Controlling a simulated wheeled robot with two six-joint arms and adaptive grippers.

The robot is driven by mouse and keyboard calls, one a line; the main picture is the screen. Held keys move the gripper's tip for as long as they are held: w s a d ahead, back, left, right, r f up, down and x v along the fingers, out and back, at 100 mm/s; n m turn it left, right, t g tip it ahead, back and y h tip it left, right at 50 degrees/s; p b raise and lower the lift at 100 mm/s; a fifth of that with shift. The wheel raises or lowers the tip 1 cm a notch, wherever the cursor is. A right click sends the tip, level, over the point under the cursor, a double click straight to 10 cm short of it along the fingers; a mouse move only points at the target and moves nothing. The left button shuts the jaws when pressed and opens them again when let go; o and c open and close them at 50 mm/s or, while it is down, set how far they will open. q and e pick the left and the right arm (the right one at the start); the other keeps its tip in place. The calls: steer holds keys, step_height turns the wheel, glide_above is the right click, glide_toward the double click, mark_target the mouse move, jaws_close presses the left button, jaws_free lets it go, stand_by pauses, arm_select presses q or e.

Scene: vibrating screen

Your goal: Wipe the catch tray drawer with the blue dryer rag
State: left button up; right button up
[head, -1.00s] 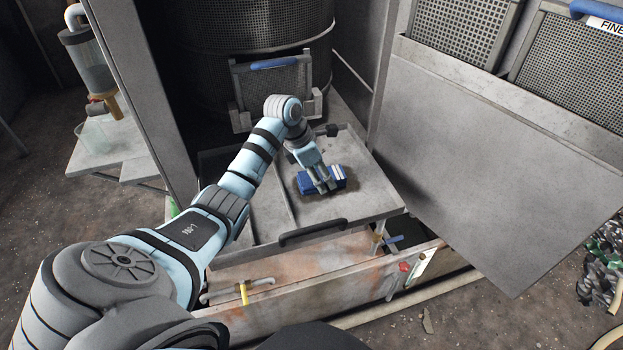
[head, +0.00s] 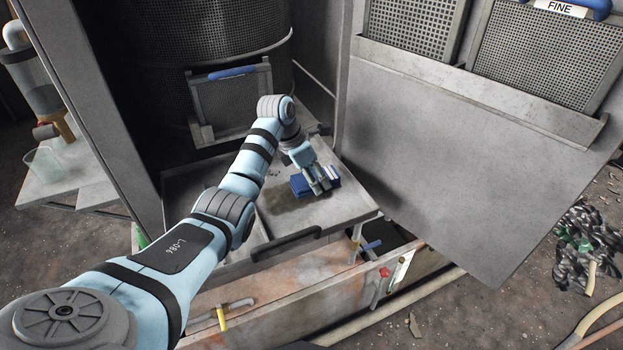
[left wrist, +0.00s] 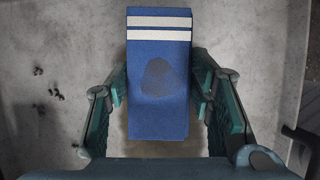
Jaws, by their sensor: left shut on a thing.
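The blue dryer rag (head: 302,185) is folded, with two white stripes and a dark damp patch that show in the left wrist view (left wrist: 158,110). My left gripper (head: 320,182) is shut on the rag, a finger on each side of it, and points down at the catch tray drawer (head: 345,207). The rag appears to rest on the drawer's grey floor; contact is hard to confirm. The drawer is pulled out and has a dark front handle (head: 286,243). In the left wrist view its floor (left wrist: 60,60) has small dark specks and a brownish smear below the rag. My right gripper is out of view.
A grey panel (head: 470,170) stands close on the drawer's right. A mesh screen with a blue handle (head: 232,72) is behind it. A rusty trough (head: 290,290) with valves runs below. A side shelf with a beaker (head: 45,163) is at left.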

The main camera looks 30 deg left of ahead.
arm_select(q)
steer(key=o, duration=0.7)
steer(key=shift+o, duration=0.2)
steer(key=shift+r, duration=0.15)
steer(key=shift+r+p, duration=0.25)
steer(key=shift+p, duration=0.25)
